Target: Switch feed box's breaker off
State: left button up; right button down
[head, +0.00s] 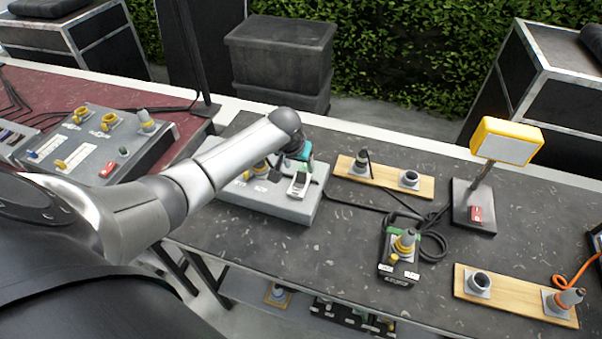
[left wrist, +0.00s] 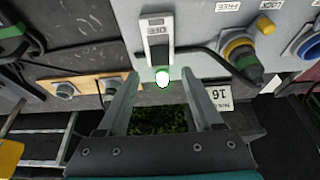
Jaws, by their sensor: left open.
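A grey box (head: 285,207), which looks like the feed box, lies on the dark table under my left arm. Its breaker (head: 299,184) is a pale upright housing near the box's right end. In the left wrist view the breaker (left wrist: 157,38) has a dark slot and a small label. A round green-rimmed lamp (left wrist: 162,78) glows white beside it. My left gripper (head: 304,153) is just above the breaker. In the left wrist view its fingers (left wrist: 160,88) are spread and empty, pointing at the box face around the lamp. The lever's position cannot be told. My right gripper is out of view.
A yellow-collared plug (left wrist: 240,54) sits in the box near the breaker. A wooden board with sockets (head: 383,178), a small plug box (head: 400,258) and a yellow lamp (head: 505,140) stand to the right, with black cables between. Another grey box (head: 105,150) stands left.

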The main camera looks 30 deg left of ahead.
aim_at(301, 173)
pick_arm(q)
jog(key=shift+b+x, duration=0.8)
jog(key=shift+x, duration=2)
jog(key=shift+c, duration=0.2)
grip_shut()
